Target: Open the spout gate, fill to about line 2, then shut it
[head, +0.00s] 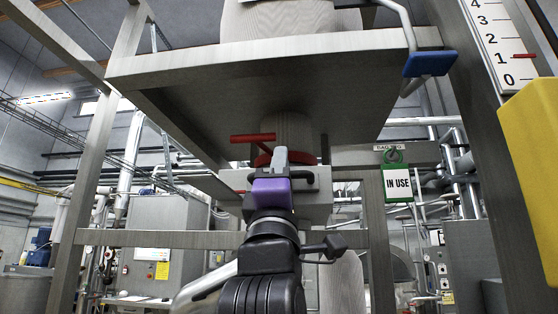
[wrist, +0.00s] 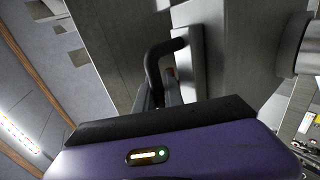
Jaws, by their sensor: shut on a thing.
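The spout (head: 293,132) hangs under the large grey platform, with a red ring and a red handle (head: 253,138) on it. Below it is the grey gate box (head: 315,207), with a black bar handle (head: 312,177) on its front. My gripper (head: 280,160) is at this box, and in the wrist view its fingers (wrist: 170,88) are shut on the black handle (wrist: 156,65). Whether the gate is open cannot be told. The white level scale (head: 497,45) at the upper right shows lines 0 to 4, with a red pointer (head: 523,56) at about line 1.
The grey platform (head: 370,95) overhangs my arm. A blue-capped bent bar (head: 430,64) and a yellow block (head: 533,140) are at the right. A green and white "IN USE" tag (head: 397,183) hangs on the frame. Frame posts (head: 97,180) stand on both sides.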

